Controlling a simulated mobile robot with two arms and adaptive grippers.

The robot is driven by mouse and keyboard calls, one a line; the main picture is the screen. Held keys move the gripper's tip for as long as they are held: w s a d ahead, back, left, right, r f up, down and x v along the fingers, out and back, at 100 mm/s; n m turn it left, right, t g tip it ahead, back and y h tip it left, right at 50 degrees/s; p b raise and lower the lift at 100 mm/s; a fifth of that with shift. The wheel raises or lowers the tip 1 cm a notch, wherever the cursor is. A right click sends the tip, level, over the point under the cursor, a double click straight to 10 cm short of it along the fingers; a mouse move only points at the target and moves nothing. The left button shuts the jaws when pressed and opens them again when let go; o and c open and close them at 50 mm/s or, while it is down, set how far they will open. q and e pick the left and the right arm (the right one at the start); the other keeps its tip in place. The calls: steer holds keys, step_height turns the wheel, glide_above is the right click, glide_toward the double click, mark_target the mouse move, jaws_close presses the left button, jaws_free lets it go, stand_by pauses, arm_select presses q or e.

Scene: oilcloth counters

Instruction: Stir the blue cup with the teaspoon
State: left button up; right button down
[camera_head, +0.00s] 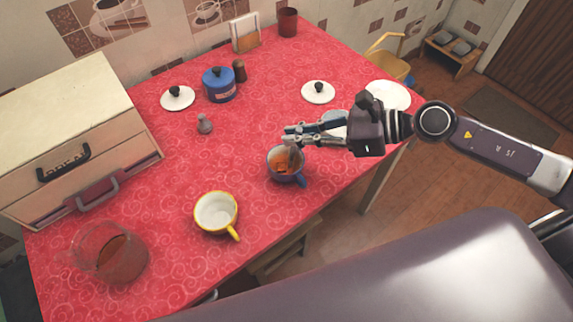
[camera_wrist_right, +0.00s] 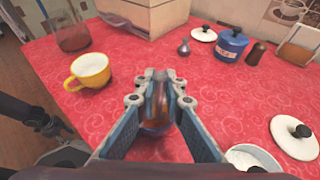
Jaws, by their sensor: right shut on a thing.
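The blue cup (camera_head: 284,177) stands upright near the front edge of the red counter, with orange-brown liquid inside and its handle toward the front. My right gripper (camera_head: 290,134) is just above its far rim, shut on the teaspoon (camera_head: 293,155). The spoon points down into the cup; its bowl is hidden. In the right wrist view the right gripper (camera_wrist_right: 160,88) covers much of the cup, and the liquid shows between the fingers.
A yellow cup (camera_head: 215,220) and a glass jug (camera_head: 108,252) stand to the left on the red counter (camera_head: 180,270). A drawer box (camera_head: 75,135), blue pot (camera_head: 218,90), small shaker (camera_head: 204,125) and white lid (camera_head: 318,93) are behind. A white plate (camera_head: 390,95) is right.

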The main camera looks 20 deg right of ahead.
steer(key=shift+r+p, duration=0.9)
steer(key=shift+r, duration=0.5)
steer(key=shift+r+p, duration=1.1)
steer(key=shift+r, duration=0.45)
steer(key=shift+f, duration=0.1)
steer(key=shift+r+p, duration=1.7)
steer(key=shift+r, duration=0.9)
steer(key=shift+f, duration=0.1)
